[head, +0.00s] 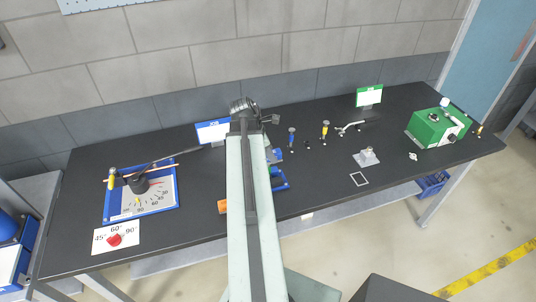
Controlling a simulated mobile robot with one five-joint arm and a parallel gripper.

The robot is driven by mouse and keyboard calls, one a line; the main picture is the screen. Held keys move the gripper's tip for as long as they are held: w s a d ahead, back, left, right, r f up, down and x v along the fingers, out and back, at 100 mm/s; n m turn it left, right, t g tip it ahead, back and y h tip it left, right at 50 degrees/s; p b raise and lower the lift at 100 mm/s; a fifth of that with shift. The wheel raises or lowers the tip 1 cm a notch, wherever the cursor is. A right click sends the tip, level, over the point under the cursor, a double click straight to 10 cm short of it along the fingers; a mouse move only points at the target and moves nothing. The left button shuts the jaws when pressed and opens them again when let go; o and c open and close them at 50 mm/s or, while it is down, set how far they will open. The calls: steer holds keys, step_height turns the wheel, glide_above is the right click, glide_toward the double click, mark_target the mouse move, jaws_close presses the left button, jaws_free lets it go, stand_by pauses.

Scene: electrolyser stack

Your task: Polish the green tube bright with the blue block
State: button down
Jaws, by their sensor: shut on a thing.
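My arm reaches from the bottom middle to the back of the black bench and ends in a dark joint. My gripper does not show; the arm hides the area behind it. A small blue piece (276,154) shows just right of the arm, partly covered. I cannot tell whether it is the blue block. A blue fixture (282,181) stands just in front of it, also partly behind the arm. I cannot make out a green tube.
On the black bench (320,203), a blue-framed angle dial (127,213) with a long dark lever lies left. Blue- and yellow-topped fittings (292,138) (325,131), a metal bracket (366,157) and a green machine (437,127) stand right. The front right-middle is mostly clear.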

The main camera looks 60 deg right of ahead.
steer(key=shift+s+d+f, duration=0.15)
steer(key=shift+s+d, duration=0.65)
steer(key=shift+s, duration=0.1)
steer(key=shift+w, duration=0.1)
steer(key=shift+w+a, duration=0.95)
steer(key=shift+w, duration=0.05)
steer(key=shift+w+a, duration=0.1)
steer(key=shift+w+a, duration=1.05)
steer(key=shift+s+d, duration=0.1)
